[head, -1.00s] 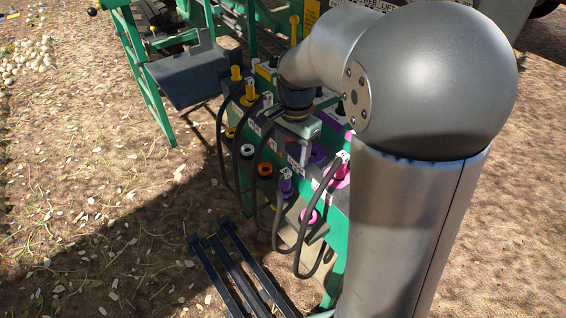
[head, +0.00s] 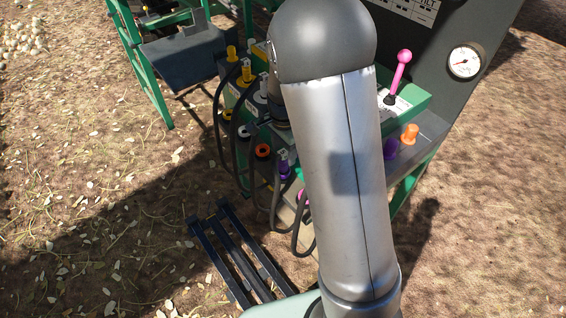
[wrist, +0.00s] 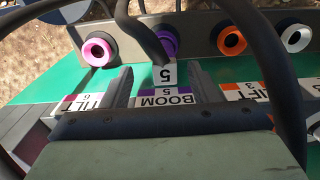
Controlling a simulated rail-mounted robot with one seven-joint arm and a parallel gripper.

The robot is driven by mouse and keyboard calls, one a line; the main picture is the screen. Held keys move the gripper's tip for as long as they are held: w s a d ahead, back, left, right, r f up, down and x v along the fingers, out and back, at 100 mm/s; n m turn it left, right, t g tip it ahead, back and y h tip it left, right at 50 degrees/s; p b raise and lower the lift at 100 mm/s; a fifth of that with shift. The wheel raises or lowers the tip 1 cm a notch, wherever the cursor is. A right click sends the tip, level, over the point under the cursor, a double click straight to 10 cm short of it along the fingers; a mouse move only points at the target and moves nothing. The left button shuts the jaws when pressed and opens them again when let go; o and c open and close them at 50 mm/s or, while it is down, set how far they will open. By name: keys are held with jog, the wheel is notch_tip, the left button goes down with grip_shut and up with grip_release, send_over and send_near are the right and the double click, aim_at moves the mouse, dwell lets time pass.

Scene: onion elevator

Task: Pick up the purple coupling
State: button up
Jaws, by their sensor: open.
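The purple coupling (head: 284,167) sits in the lower row of the green panel in the head view, with a dark hose and a pale tag. In the wrist view the white tag marked 5 (wrist: 164,74) and its dark hose stand in front of a purple ring (wrist: 169,43); I cannot tell how much of that ring is coupling or socket. My gripper (wrist: 160,75) is open, with one finger on each side of the tag, above the BOOM 5 label. Nothing is held. In the head view my arm hides the fingers.
Pink (wrist: 98,50), orange (wrist: 232,40) and white (wrist: 296,38) ringed sockets flank the purple one. Dark hoses loop close to my gripper. Yellow couplings (head: 232,53) stand at the upper left. A pink lever (head: 400,70) and a gauge (head: 464,62) are at right.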

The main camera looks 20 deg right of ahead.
aim_at(283, 159)
jog(key=f, duration=0.5)
jog(key=shift+w+f, duration=0.1)
jog(key=shift+w, duration=0.2)
jog(key=shift+c, duration=0.3)
grip_shut()
